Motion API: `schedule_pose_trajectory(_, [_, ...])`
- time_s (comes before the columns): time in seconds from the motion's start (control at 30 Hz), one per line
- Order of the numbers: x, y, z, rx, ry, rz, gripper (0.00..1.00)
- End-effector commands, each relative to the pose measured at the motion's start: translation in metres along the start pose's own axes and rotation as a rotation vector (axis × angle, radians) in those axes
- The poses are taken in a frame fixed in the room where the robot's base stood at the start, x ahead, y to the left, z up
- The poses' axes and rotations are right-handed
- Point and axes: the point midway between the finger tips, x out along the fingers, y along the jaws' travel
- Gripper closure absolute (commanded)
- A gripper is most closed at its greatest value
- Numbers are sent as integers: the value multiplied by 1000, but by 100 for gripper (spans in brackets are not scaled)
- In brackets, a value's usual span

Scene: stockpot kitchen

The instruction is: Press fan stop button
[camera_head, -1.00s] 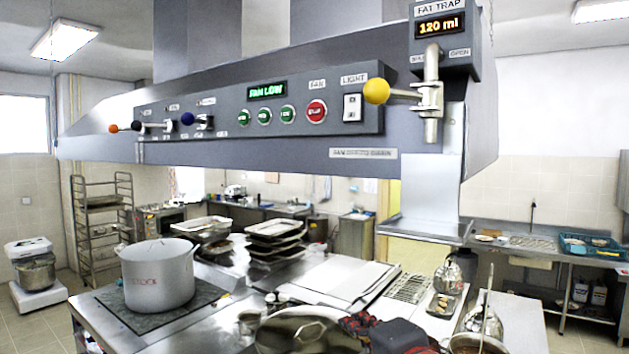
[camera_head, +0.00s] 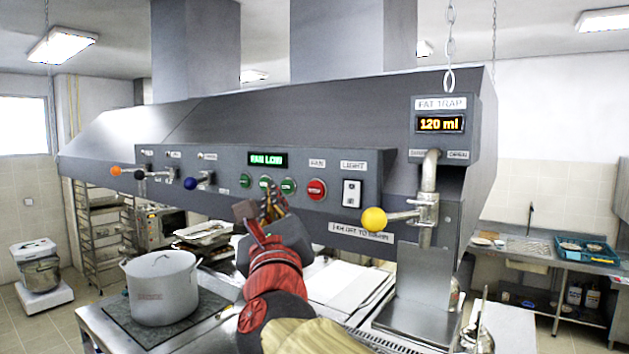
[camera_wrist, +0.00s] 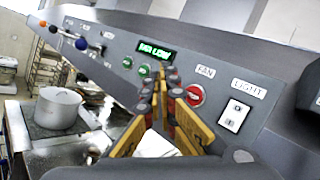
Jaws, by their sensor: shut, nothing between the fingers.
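The red fan stop button (camera_head: 317,189) sits on the hood's grey control panel, under the FAN label. It also shows in the wrist view (camera_wrist: 195,95), just right of my fingers. Several green buttons (camera_head: 288,187) are in a row to its left, below a green display (camera_head: 268,159) reading FAN LOW. My gripper (camera_head: 270,200) is in front of the panel, below and left of the red button, its tips near the green buttons. In the wrist view my gripper (camera_wrist: 166,72) points up at the panel, fingers together and empty. Whether the tips touch the panel is unclear.
A white light switch (camera_head: 352,193) is right of the red button. A yellow-knobbed valve lever (camera_head: 374,220) sticks out farther right, under the fat trap box (camera_head: 441,122). Orange- and blue-knobbed levers (camera_head: 190,183) are at left. A stockpot (camera_head: 162,288) stands below.

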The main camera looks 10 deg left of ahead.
Motion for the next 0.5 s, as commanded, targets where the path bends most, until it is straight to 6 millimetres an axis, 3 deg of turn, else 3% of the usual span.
schedule_pose_trajectory(0.3, [1,-1,-2,-3,0,0,100])
schedule_pose_trajectory(0.5, [12,-9,-10,-5,0,-1,100])
